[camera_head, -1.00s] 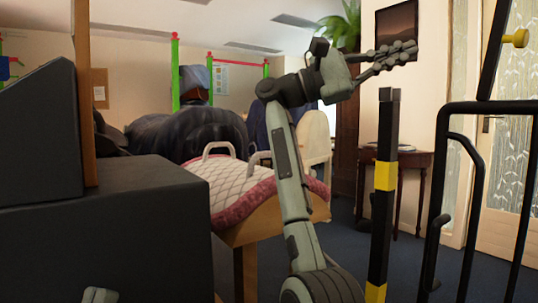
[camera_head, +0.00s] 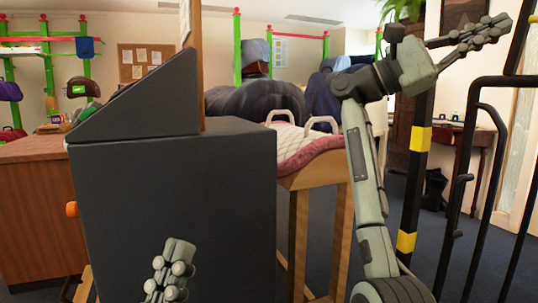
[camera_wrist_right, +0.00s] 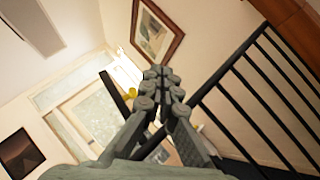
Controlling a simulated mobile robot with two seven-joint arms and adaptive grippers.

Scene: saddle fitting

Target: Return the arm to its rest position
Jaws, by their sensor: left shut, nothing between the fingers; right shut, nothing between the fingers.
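My right arm rises at the right of the head view, bent at the elbow. Its right gripper (camera_head: 492,30) points up and right, shut and empty, in the air near the dark railing. In the right wrist view the right gripper's fingertips (camera_wrist_right: 158,72) are together, with wall and railing behind them. My left gripper (camera_head: 171,270) shows at the bottom of the head view, in front of the dark grey cabinet, shut and empty. The rest of the left arm is out of view.
A white quilted pad with a pink rim (camera_head: 310,153) lies on a wooden stand (camera_head: 320,180), left of my right arm. A grey cabinet (camera_head: 215,215) stands in front. A black-and-yellow post (camera_head: 420,138) and black railing (camera_head: 469,200) stand close on the right.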

